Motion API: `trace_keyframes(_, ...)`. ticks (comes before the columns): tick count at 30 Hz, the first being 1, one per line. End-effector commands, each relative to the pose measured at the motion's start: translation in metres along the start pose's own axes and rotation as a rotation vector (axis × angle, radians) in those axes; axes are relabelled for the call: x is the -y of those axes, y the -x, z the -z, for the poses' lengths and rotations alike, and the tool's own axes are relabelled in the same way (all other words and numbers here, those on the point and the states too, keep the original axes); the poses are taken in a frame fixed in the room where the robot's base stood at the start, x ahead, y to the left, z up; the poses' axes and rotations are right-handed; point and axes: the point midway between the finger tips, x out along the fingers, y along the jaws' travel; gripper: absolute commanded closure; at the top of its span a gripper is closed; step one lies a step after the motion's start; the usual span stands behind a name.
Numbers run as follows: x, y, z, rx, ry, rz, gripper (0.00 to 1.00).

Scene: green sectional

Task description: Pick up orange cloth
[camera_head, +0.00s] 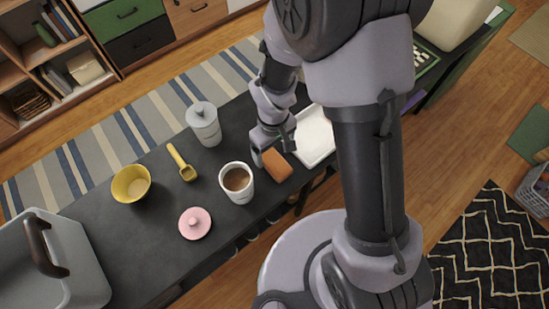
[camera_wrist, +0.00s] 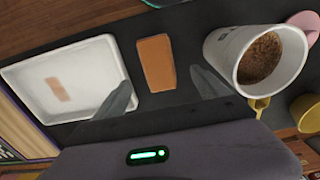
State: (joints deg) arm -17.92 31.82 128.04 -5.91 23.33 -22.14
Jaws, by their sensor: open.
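The orange cloth (camera_head: 276,166) is a small folded block lying on the dark table top, between the white cup and the white tray. In the wrist view the orange cloth (camera_wrist: 156,62) lies flat just ahead of the fingers, roughly centred between them. My gripper (camera_head: 271,152) is low over the table at the cloth's far side in the head view. In the wrist view my gripper (camera_wrist: 165,95) has its two fingers spread apart, with nothing between the tips but the cloth's near end. I cannot tell whether a finger touches it.
A white cup of brown contents (camera_head: 237,182) stands close left of the cloth; a white tray (camera_head: 318,153) lies close right. A lidded grey canister (camera_head: 204,124), yellow scoop (camera_head: 181,162), yellow bowl (camera_head: 131,184), pink lid (camera_head: 195,223) and grey bin (camera_head: 62,262) occupy the table (camera_head: 158,240).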

Motion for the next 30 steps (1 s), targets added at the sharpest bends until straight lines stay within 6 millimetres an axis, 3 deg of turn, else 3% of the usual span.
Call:
trace_keyframes(1,0.000,-0.014,0.000,0.002,0.000,0.000,0.15)
trace_keyframes(8,-0.001,-0.036,0.001,0.001,-0.003,0.000,0.15)
trace_keyframes(14,-0.003,-0.075,0.002,0.001,-0.003,0.001,0.15)
trace_keyframes(20,-0.003,-0.075,0.002,-0.001,-0.003,0.000,0.15)
trace_keyframes(23,-0.003,-0.075,0.002,-0.001,-0.003,0.000,0.31)
trace_keyframes(30,-0.003,-0.075,0.002,-0.001,-0.003,0.001,0.78)
